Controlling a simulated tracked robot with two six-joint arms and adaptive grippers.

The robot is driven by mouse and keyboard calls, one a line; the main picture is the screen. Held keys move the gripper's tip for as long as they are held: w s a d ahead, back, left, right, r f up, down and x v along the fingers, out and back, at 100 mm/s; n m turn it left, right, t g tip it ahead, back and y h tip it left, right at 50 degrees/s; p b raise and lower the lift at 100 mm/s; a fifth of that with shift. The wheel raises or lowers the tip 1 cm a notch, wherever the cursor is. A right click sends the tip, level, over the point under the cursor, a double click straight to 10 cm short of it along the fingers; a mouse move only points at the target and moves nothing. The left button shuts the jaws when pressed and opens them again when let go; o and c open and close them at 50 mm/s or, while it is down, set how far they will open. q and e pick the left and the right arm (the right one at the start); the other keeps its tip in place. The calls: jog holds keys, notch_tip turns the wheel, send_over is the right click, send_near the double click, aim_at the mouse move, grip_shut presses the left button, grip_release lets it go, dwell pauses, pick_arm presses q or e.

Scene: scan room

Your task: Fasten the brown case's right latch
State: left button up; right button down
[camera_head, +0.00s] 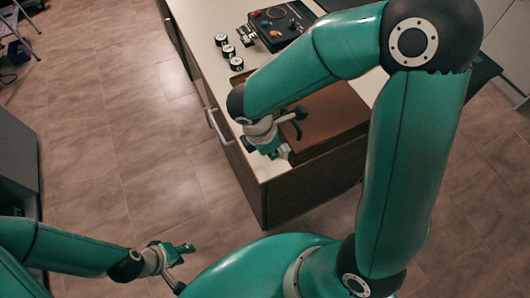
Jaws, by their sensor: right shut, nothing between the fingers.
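The brown case (332,112) lies at the near end of the counter, partly covered by my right arm. My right gripper (290,150) is over the case's left front corner, shut with nothing held. Its contact with the case cannot be told. The right latch cannot be made out; the arm and gripper hide part of the case's front. My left gripper (187,266) is low at the bottom left, over the floor and well away from the case. Its fingers are apart and empty.
The pale counter (200,18) has a drawer handle (218,127) on its left side. Several small black-and-white round objects (229,51) and a dark control box (280,24) stand behind the case. A grey cabinet (18,150) is at left. The floor between is clear.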

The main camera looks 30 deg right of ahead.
jog(key=shift+p+v, duration=0.65)
jog(key=shift+v, duration=0.15)
jog(key=shift+d, duration=0.2)
jog(key=d+p+v, duration=0.2)
jog(key=p+v, duration=0.3)
jog(key=v, duration=0.3)
send_over(282, 149)
jog(key=shift+d+r, duration=0.2)
jog(key=shift+r, duration=0.6)
jog(key=shift+s, duration=0.1)
